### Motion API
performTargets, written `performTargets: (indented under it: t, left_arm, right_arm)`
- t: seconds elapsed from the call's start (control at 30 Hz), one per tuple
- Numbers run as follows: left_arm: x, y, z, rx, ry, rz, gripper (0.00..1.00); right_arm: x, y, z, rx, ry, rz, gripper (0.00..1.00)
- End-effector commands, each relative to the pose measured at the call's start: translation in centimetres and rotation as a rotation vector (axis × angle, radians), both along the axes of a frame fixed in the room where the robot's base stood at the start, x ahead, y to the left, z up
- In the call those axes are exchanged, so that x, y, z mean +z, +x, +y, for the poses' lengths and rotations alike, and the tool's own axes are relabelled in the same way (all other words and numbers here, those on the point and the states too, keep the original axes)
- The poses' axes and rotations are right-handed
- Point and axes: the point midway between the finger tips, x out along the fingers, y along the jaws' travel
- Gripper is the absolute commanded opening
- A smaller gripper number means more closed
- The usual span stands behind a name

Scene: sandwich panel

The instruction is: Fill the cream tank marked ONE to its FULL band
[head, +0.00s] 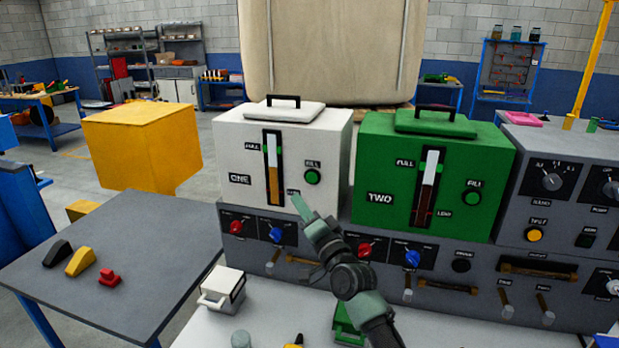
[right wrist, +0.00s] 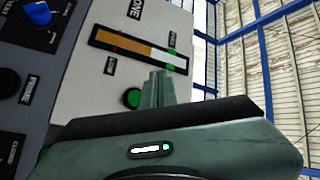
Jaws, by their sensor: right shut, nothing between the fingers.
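The cream tank marked ONE (head: 235,150) stands on the grey panel, with a black handle on its lid. The green FILL button (head: 312,176) is right of the gauge, and also shows in the wrist view (right wrist: 132,97). My right gripper (head: 300,204) is shut and empty, its tips in front of the tank, just below the button in the head view. I see no contact with the button. My left gripper is out of view.
A green tank marked TWO (head: 380,158) with its own FILL button stands to the right. Knobs and levers line the grey panel (head: 450,285) below. A small white box (head: 222,290) sits on the white counter. A grey table (head: 130,260) at left holds several small blocks.

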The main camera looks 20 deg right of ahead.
Motion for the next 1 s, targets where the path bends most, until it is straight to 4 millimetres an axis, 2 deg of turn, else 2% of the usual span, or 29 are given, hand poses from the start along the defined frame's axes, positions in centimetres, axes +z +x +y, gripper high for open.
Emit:
performTargets:
  t: [0.47, 1.0]
  left_arm:
    - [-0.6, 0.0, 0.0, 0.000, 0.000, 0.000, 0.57]
    - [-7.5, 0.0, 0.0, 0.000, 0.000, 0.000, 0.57]
  right_arm:
    - [0.0, 0.4, -0.3, -0.001, 0.003, -0.004, 0.00]
    - [-0.4, 6.0, -4.1, -0.001, 0.001, -0.004, 0.00]
